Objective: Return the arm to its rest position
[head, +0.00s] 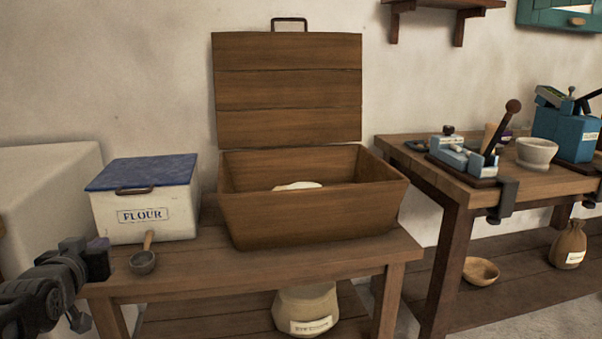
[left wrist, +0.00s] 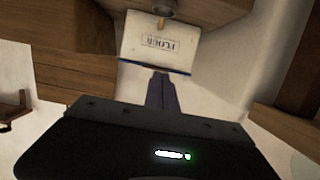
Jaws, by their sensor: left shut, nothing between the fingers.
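My left gripper (head: 98,256) is at the lower left in the head view, beside the left end of the wooden table. Its fingers (left wrist: 161,92) are closed together in the left wrist view, with nothing between them. The white flour box (head: 143,214) with a blue lid stands on the table just beyond the gripper, its lid shut. It also shows in the left wrist view (left wrist: 158,44). A small scoop (head: 143,261) with a wooden handle lies on the table just right of the gripper, apart from it. My right gripper is in neither view.
An open wooden chest (head: 312,216) with its lid upright stands on the table (head: 300,261); something pale lies inside. A labelled sack (head: 306,309) is underneath. A second bench (head: 500,191) at right holds blue devices and a mortar (head: 536,151). A pale block (head: 45,193) stands at far left.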

